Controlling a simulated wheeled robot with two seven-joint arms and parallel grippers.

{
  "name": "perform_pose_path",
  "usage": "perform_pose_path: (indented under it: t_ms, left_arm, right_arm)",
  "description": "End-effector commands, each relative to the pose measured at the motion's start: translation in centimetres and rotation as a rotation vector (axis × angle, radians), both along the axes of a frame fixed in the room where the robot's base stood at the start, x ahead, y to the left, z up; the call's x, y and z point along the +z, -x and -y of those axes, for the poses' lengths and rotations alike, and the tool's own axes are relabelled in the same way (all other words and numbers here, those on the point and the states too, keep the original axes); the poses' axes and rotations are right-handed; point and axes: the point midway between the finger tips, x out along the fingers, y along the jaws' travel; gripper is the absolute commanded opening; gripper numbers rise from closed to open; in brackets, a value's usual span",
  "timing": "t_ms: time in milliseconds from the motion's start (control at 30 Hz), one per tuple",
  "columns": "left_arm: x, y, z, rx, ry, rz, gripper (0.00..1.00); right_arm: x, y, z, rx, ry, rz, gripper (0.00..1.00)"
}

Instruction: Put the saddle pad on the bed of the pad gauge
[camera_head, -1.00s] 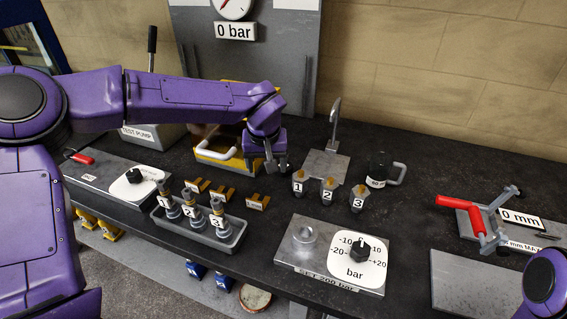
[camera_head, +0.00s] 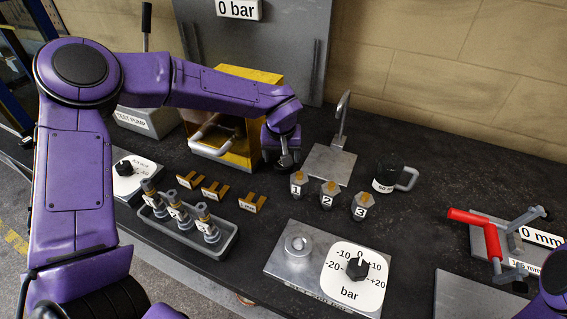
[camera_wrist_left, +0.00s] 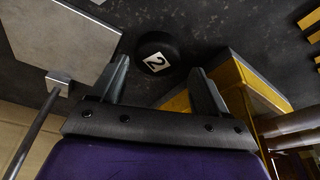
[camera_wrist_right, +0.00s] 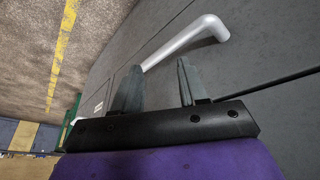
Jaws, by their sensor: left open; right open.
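A black round pad marked 2 (camera_wrist_left: 155,53) lies on the dark bench top. It looks like the saddle pad, and the head view does not show it clearly. My left gripper (camera_wrist_left: 158,76) is open and empty, with the pad ahead of and between its fingertips. In the head view my left gripper (camera_head: 280,152) is beside the yellow box. A device with a red handle and a 0 mm sign (camera_head: 485,232) stands at the right; it may be the pad gauge, but its bed is not clear. My right gripper (camera_wrist_right: 157,78) is open and empty, pointing at a grey panel.
The yellow box (camera_head: 240,140) stands close left of my left gripper. Numbered grey blocks (camera_head: 328,195), a black mug (camera_head: 390,178) and a plate with a tap (camera_head: 330,165) stand nearby. A dial block (camera_head: 300,265) is in front. Bench between mug and red handle is clear.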

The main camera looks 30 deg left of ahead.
Motion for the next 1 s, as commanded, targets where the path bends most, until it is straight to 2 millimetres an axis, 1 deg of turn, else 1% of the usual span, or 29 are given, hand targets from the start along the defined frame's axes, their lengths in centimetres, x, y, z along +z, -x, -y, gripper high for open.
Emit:
perform_pose_path:
  t_ms: [33,100,200,433,467,500,567,600,633,667,867,1000]
  left_arm:
    - [-0.7,-0.3,0.0,-0.001,-0.003,-0.005,0.75]
    - [-2.1,-0.6,0.0,-0.001,-0.002,-0.004,0.75]
    - [-3.1,-0.9,-0.1,-0.002,-0.001,-0.002,0.75]
    - [-3.4,-1.1,-0.1,-0.003,0.0,0.0,0.75]
    - [-3.4,-1.1,-0.1,-0.003,0.0,0.0,0.65]
    - [-3.4,-1.1,-0.1,-0.003,0.0,0.0,0.52]
    - [-3.4,-1.1,-0.1,-0.003,0.0,0.0,0.33]
    - [-3.4,-1.1,-0.1,-0.004,0.0,0.0,0.3]
    - [-3.4,-1.1,-0.1,-0.004,0.0,0.0,0.3]
    - [-3.4,-1.1,-0.1,-0.004,0.0,0.0,0.25]
    - [-3.3,-1.1,0.0,-0.004,0.0,0.0,0.24]
    - [-2.2,-1.2,-0.1,-0.002,0.0,0.003,0.24]
  right_arm:
    - [0.5,0.0,0.0,0.0,0.0,0.0,0.43]
    - [0.6,0.0,0.0,0.0,0.0,0.0,0.43]
    - [0.7,0.0,0.0,0.0,0.0,0.0,0.43]
    - [0.6,0.0,0.0,0.0,0.0,0.0,0.43]
    - [0.6,0.0,0.0,0.0,0.0,0.0,0.43]
    - [0.6,0.0,0.0,0.0,0.0,0.0,0.43]
    - [0.6,0.0,0.0,0.0,0.0,0.0,0.43]
    - [0.6,0.0,0.0,0.0,0.0,0.0,0.43]
    - [0.6,0.0,0.0,0.0,0.0,0.0,0.43]
    - [0.6,0.0,0.0,0.0,0.0,0.0,0.43]
    - [0.6,0.0,0.0,0.0,0.0,0.0,0.43]
    - [0.6,0.0,0.0,0.0,0.0,0.0,0.43]
